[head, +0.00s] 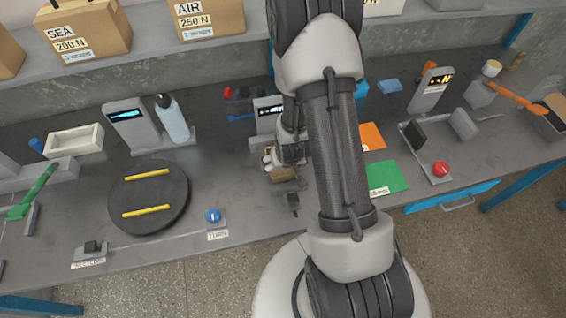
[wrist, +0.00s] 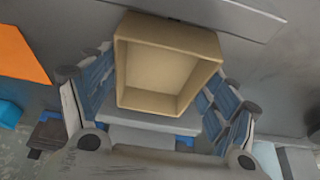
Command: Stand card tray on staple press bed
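The card tray, an open tan box (wrist: 165,68), sits between the two fingers of my gripper (wrist: 157,95) in the wrist view, its open side facing the camera. The blue-grey finger pads flank it closely on both sides, and the gripper looks shut on it. In the head view the tan tray (head: 284,174) shows just below my gripper (head: 283,162), partly hidden by it. A grey block (wrist: 150,135) shows beside the tray in the wrist view; I cannot tell whether it is the staple press bed or whether they touch. A grey unit with a display (head: 267,108) stands behind my gripper.
A dark turntable (head: 150,197) with two yellow bars lies left, with a blue button (head: 212,215) beside it. A green mat (head: 386,177) and orange mat (head: 373,136) lie right. A bottle (head: 172,119) stands behind. My arm hides the bench's middle.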

